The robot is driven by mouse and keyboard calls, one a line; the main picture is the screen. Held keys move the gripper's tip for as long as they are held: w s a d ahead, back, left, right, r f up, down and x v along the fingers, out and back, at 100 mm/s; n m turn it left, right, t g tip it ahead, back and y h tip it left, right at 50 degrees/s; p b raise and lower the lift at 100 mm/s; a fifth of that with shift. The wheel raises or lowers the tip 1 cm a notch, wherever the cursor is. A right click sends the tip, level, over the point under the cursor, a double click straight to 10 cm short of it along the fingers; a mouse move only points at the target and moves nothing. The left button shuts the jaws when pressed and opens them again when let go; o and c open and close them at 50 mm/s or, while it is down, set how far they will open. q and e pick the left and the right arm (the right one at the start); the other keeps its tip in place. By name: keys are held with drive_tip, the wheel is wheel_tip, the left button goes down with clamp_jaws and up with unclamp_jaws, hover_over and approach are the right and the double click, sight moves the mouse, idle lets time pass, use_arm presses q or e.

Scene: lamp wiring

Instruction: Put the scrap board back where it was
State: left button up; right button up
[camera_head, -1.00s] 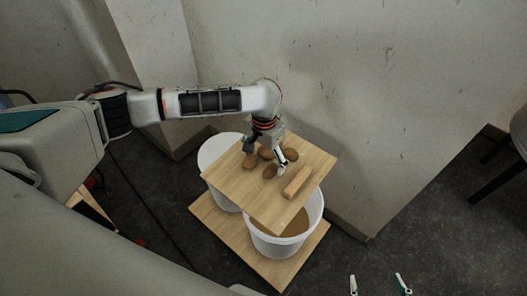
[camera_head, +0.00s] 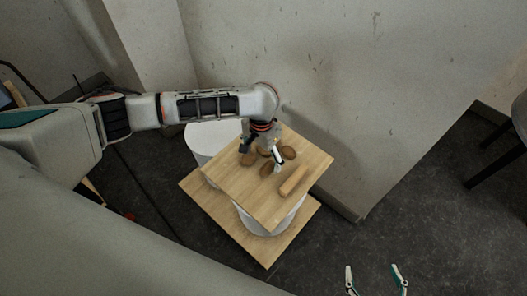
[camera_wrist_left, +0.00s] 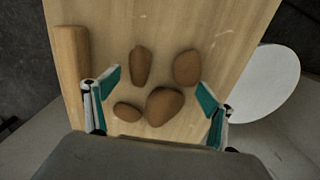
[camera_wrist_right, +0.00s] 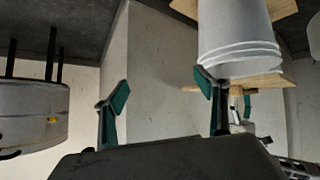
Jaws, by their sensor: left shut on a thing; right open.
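The scrap board (camera_head: 235,185) is a pale wooden board. Several brown potato-like lumps (camera_head: 266,170) and a wooden bar (camera_head: 294,180) lie on it. My left gripper (camera_head: 262,155) is over its top, with its fingers spread either side of the lumps. The board travels with this gripper, though the contact is hidden. The left wrist view shows the board (camera_wrist_left: 200,25) and fingers (camera_wrist_left: 155,90) close up. The board covers the front white bucket (camera_head: 264,226); whether they touch cannot be told. My right gripper (camera_head: 374,281) is open and empty, low in the head view; its fingers (camera_wrist_right: 160,95) show too.
Another white bucket or lid (camera_head: 203,138) stands behind at the left. A lower wooden board (camera_head: 232,232) lies under the buckets. A wall (camera_head: 350,90) stands close behind. A dark stool (camera_head: 510,145) is far right. Floor (camera_head: 420,210) to the right is clear.

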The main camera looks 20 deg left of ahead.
sight(262, 160)
use_arm(q)
drive_tip(key=f+b, duration=0.1)
drive_tip(key=f, duration=0.1)
drive_tip(key=f+b, duration=0.1)
drive_tip(key=f, duration=0.1)
drive_tip(key=shift+s, duration=0.2)
drive_tip(key=shift+f+b, duration=0.15)
drive_tip(key=shift+b, duration=0.35)
drive_tip(key=shift+w+f+b, duration=0.15)
drive_tip(key=shift+f+b, duration=0.2)
drive_tip(key=shift+b, duration=0.05)
drive_tip(key=shift+w+r, duration=0.1)
drive_tip(key=shift+w, duration=0.05)
use_arm(e)
drive_tip(key=shift+w+a+r+y, duration=0.25)
drive_tip(key=shift+w+a+r, duration=0.1)
drive_tip(key=shift+w+a, duration=0.25)
drive_tip(key=shift+w+a+r+y, duration=0.25)
drive_tip(key=shift+w+a+r, duration=0.1)
drive_tip(key=shift+a, duration=0.3)
drive_tip(key=shift+s+d+f, duration=0.1)
drive_tip(key=shift+s+f, duration=0.05)
drive_tip(key=shift+f, duration=0.05)
use_arm(q)
drive_tip(key=shift+f, duration=0.6)
drive_tip(key=o, duration=1.8)
drive_tip(key=shift+c, duration=0.2)
